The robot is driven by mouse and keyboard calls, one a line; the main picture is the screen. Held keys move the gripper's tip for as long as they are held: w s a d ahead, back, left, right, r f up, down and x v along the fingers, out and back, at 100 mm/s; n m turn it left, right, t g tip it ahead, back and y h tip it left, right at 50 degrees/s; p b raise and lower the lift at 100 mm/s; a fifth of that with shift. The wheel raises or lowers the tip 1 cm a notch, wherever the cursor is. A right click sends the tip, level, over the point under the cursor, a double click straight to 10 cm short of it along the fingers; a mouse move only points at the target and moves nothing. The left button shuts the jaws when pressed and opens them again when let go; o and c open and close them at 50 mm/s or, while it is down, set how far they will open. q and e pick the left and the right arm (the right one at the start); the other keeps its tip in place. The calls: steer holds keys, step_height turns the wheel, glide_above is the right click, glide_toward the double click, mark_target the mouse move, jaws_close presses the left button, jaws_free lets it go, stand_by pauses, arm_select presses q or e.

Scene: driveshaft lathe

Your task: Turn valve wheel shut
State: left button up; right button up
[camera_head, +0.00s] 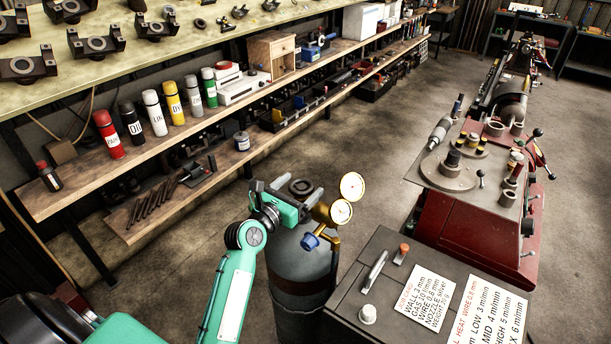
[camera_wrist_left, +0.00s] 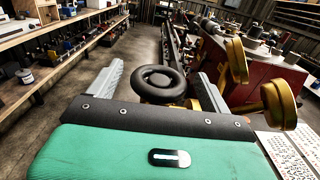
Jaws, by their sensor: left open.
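The valve wheel (camera_head: 302,187) is a dark ring on top of the grey gas cylinder (camera_head: 303,262). In the left wrist view, the wheel (camera_wrist_left: 160,97) lies just ahead of the palm, between the two grey fingers. My left gripper (camera_head: 298,193) is open at the wheel. The fingers (camera_wrist_left: 160,78) stand on either side of it, with a visible gap at the left finger; contact on the right is unclear. The brass regulator with two gauges (camera_head: 341,211) and a blue knob (camera_head: 310,241) sits right beside the gripper. My right gripper is not in view.
A grey cabinet (camera_head: 345,298) with printed cards (camera_head: 427,292) stands right of the cylinder. A red lathe (camera_head: 460,225) is farther right. Wooden shelves (camera_head: 150,160) with spray cans run along the left. The floor between shelves and lathe is clear.

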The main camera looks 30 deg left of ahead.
arm_select(q)
steer(key=shift+w+d+r, duration=0.1)
steer(key=shift+w+r, duration=0.05)
steer(key=shift+w, duration=0.85)
steer(key=shift+w+d+p, duration=0.1)
steer(key=shift+w+p, duration=0.2)
steer(key=shift+w, duration=0.15)
steer(key=c, duration=1)
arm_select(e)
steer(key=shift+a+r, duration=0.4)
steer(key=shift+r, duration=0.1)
arm_select(q)
steer(key=shift+f, duration=0.2)
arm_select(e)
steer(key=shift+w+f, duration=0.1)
